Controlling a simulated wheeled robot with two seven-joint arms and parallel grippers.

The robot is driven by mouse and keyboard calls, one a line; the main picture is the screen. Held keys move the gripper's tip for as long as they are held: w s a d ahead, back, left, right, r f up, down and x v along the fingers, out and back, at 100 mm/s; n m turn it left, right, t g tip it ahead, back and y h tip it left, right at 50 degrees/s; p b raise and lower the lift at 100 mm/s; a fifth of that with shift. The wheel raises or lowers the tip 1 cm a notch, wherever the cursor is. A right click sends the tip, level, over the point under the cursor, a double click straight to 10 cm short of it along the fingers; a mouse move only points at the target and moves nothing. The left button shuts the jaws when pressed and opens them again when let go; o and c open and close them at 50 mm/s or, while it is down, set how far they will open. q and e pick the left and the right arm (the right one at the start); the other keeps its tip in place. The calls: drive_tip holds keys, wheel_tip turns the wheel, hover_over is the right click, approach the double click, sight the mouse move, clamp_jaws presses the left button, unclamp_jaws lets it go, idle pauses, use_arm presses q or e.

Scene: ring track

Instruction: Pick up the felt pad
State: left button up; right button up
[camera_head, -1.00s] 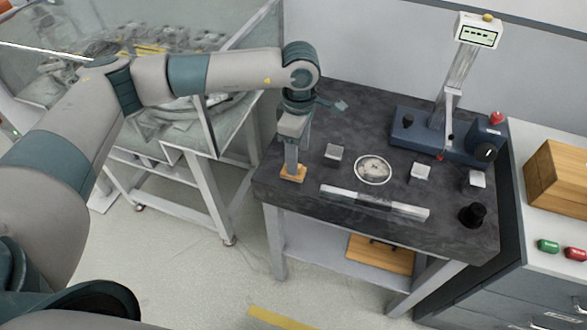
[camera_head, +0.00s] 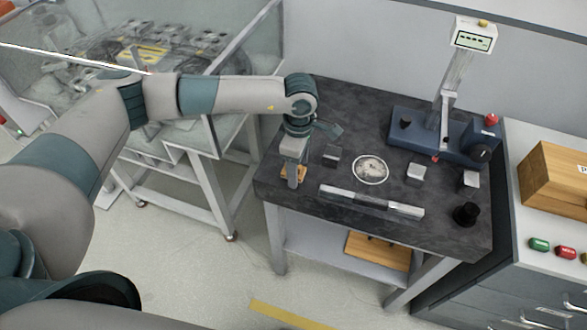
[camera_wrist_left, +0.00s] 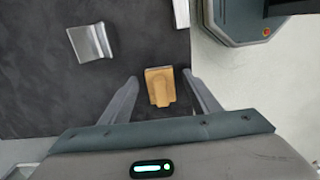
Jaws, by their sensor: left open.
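The felt pad looks to be the small tan piece on the dark stone table top (camera_head: 395,218), near its left front corner. In the head view the pad (camera_head: 302,174) is partly hidden behind my left gripper (camera_head: 292,183). In the left wrist view the pad (camera_wrist_left: 160,88) has a wide part and a narrower part, and lies between the two fingers of my left gripper (camera_wrist_left: 160,77). The fingers are apart, with a gap on each side of the pad. My right gripper is not in view.
A glass-walled bench (camera_head: 222,62) is left.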

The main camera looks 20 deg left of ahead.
use_arm(q)
drive_tip(key=c, duration=1.1)
drive_tip(key=shift+c, duration=0.3)
drive_tip(key=shift+r, duration=0.15)
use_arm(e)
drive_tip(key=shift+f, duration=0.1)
